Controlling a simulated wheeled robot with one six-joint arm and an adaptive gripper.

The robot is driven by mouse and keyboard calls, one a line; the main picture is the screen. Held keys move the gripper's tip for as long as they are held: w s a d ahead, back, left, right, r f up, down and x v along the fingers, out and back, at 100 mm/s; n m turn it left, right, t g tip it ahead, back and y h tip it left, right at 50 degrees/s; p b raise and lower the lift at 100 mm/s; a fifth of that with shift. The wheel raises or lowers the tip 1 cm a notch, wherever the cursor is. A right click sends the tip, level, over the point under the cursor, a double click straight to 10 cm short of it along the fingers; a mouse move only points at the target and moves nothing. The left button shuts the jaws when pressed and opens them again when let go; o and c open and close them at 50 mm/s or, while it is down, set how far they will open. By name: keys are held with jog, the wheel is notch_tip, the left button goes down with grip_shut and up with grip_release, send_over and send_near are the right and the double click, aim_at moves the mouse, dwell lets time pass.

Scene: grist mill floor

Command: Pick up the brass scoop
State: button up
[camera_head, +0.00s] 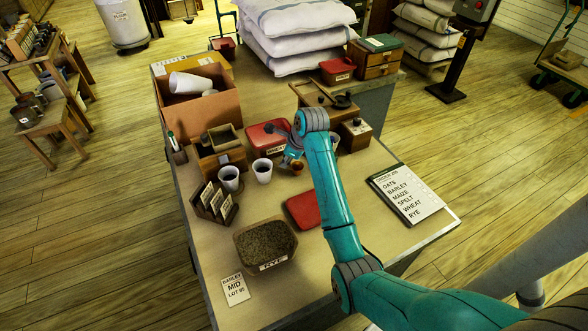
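My arm reaches over the table, and my gripper (289,161) hangs low beside the red tin, partly hidden by my own wrist. A small copper-brown thing (298,167) shows right at the gripper; it may be the brass scoop, but it is too small and too covered to be sure. I cannot tell whether the fingers touch it or are open or shut. No other thing in view is clearly a brass scoop.
Near the gripper are two pale cups (263,171), a red tin (268,135) and a wooden box (219,150). A rye bin (266,247), red lid (303,210) and order board (407,194) lie nearer.

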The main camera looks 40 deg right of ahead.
jog(key=shift+x, duration=1.9)
jog(key=shift+a, duration=0.1)
grip_shut()
notch_tip(320, 180, up, 10)
jog(key=shift+r, duration=0.1)
